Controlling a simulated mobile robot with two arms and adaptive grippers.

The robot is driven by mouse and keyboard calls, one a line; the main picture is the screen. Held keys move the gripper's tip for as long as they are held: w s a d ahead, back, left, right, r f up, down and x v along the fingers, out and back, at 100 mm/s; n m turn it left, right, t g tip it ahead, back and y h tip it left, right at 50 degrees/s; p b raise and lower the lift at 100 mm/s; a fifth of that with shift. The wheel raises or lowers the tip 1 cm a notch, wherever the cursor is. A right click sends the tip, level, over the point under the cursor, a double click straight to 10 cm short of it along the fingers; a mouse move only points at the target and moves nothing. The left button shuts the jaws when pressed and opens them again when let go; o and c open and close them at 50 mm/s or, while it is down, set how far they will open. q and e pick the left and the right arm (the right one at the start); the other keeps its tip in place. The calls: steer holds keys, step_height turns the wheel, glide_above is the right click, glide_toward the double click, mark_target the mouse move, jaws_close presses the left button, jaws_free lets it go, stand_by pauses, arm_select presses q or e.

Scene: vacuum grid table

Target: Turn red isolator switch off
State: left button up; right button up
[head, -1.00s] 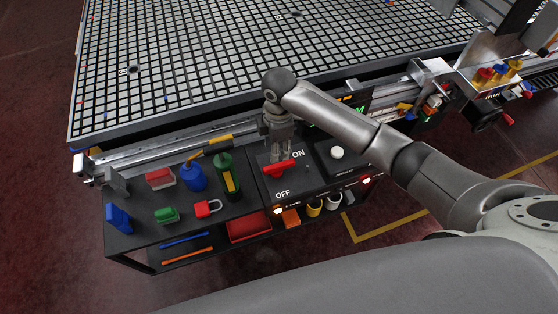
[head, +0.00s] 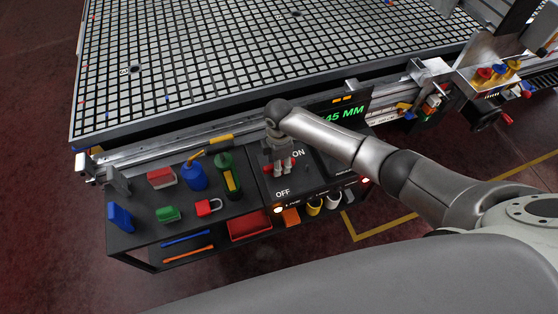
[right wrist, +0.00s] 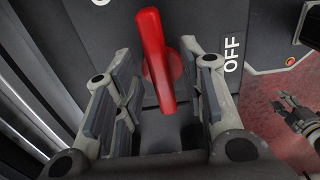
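The red isolator switch has a bar-like handle (right wrist: 152,50) that shows large in the right wrist view, on a dark panel with an OFF label (right wrist: 232,54) to its right. In the head view only a bit of the red handle (head: 267,168) shows beside my right gripper (head: 280,168), between the ON and OFF labels. My right gripper (right wrist: 162,98) is open, with one finger on each side of the handle and gaps beside it. My left gripper (right wrist: 283,106) shows small at the right edge of the right wrist view, its fingers apart and empty, over the floor.
Left of the switch panel, a dark shelf top (head: 140,232) holds a blue bottle (head: 195,177), a green bottle (head: 222,165), a red padlock (head: 209,207) and blocks. A green-lit display (head: 342,114) stands behind, in front of the grid table (head: 250,75).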

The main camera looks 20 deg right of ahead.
jaws_close()
